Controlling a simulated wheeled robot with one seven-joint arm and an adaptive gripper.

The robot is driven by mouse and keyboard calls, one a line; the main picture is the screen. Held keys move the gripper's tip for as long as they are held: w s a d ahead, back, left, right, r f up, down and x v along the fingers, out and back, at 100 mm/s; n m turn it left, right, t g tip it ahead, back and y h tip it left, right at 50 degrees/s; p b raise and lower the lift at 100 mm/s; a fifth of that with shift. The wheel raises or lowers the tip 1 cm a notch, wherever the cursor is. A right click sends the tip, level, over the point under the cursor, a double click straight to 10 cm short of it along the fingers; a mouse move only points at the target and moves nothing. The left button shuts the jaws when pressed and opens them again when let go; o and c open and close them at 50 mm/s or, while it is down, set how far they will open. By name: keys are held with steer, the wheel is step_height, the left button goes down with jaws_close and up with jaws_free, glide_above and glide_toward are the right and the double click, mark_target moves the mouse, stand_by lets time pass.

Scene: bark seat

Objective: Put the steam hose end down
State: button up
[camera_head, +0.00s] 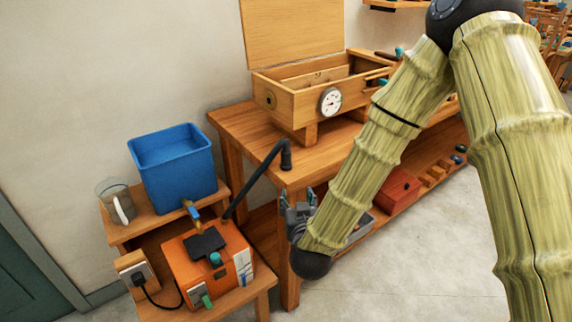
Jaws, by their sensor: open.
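The dark steam hose (254,182) rises from the orange steam generator (203,269) at the lower left. Its end (287,157) bends downward in front of the wooden bench's near edge. My gripper (298,197) is open, its fingers pointing up, just below the hose end in the picture. A gap shows between the fingertips and the hose end, and nothing shows between the fingers. I cannot tell whether the hose end rests on the bench or hangs free of it.
An open wooden steam box (294,103) with a gauge (330,101) stands on the bench (241,127). A blue tank (178,178) and a clear jug (113,199) are on the stand at left. A red box (396,192) sits on the bench's lower shelf. Bare floor lies at right.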

steer(key=t, duration=0.2)
glide_toward(286, 155)
steer(key=w, duration=0.6)
steer(key=shift+w+r, duration=0.25)
steer(key=shift+w+a+f+p, duration=0.1)
steer(key=shift+w+p, duration=0.1)
steer(key=shift+w, duration=0.65)
steer(key=shift+w+a+f+p, duration=0.15)
steer(key=shift+w, duration=0.7)
steer(key=shift+w+a+f+p, duration=0.1)
steer(key=shift+w+p, duration=0.1)
steer(key=shift+w, duration=0.65)
jaws_close()
